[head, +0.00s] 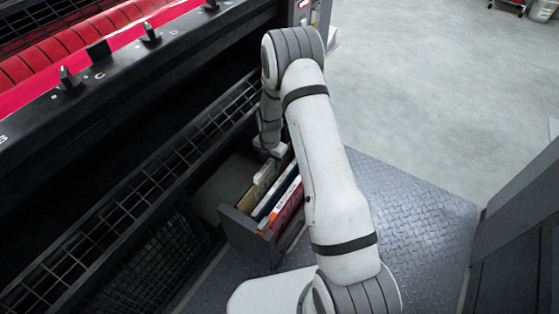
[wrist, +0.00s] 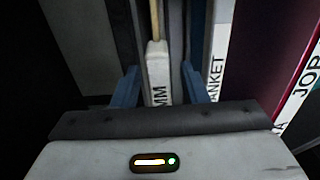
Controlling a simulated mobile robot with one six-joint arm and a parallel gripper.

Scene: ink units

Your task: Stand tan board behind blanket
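The tan board (wrist: 155,20) stands on edge in the wrist view, with a white label block (wrist: 157,70) reading "MM" at its near end. My gripper (wrist: 160,84) is open, with one blue finger on each side of this block and gaps visible on both sides. The blanket (wrist: 217,50), a white-edged piece labelled "...ANKET", stands just right of the right finger. In the head view the tan board (head: 262,182) stands at the left of the holder, beside a blue-and-white piece (head: 271,198). My gripper (head: 274,150) is at the holder's far end; its fingertips are hidden there.
The dark open holder (head: 243,230) stands on a tread-plate floor (head: 405,205). The press's dark grille (head: 130,210) runs close along the left. Open floor lies to the right.

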